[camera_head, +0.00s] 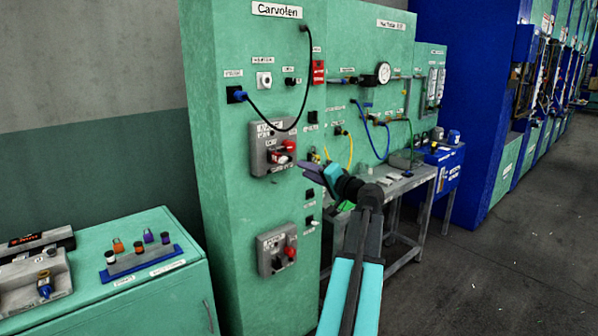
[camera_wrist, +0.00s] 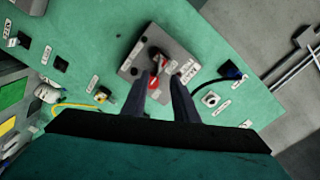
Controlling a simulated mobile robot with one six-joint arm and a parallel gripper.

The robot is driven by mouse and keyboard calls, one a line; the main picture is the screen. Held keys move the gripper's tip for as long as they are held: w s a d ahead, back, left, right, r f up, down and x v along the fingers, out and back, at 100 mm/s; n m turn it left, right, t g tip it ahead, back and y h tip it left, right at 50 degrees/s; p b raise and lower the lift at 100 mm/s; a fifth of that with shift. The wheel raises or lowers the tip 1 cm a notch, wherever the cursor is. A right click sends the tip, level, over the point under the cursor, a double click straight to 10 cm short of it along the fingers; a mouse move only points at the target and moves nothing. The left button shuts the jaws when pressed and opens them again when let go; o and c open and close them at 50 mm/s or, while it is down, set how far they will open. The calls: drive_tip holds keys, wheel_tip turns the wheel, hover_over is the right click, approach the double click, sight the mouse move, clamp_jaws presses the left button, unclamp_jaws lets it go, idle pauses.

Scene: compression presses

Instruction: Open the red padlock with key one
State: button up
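A grey box (camera_head: 258,160) on the upper front of the green cabinet carries a red part (camera_head: 280,158) that looks like the red padlock. In the wrist view the red part (camera_wrist: 154,83) shows on the grey box (camera_wrist: 181,55), between and beyond my fingertips. My gripper (camera_head: 309,168) is just right of that box in the head view. Its two dark fingers (camera_wrist: 162,80) stand apart in the wrist view, with no key visible between them. I cannot tell whether they touch the red part. I cannot make out key one in either view.
A second grey box (camera_head: 264,262) with red parts (camera_head: 289,253) is lower on the cabinet. A black cable (camera_head: 304,85) loops above the upper box. A blue rack (camera_head: 150,263) with several small coloured pieces stands on the left bench. A metal table (camera_head: 405,183) stands right.

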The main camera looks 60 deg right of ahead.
drive_tip(key=v, duration=0.4)
drive_tip(key=shift+s+a+b, duration=0.15)
drive_tip(key=shift+s+b, duration=0.2)
drive_tip(key=shift+b, duration=0.05)
idle(0.6)
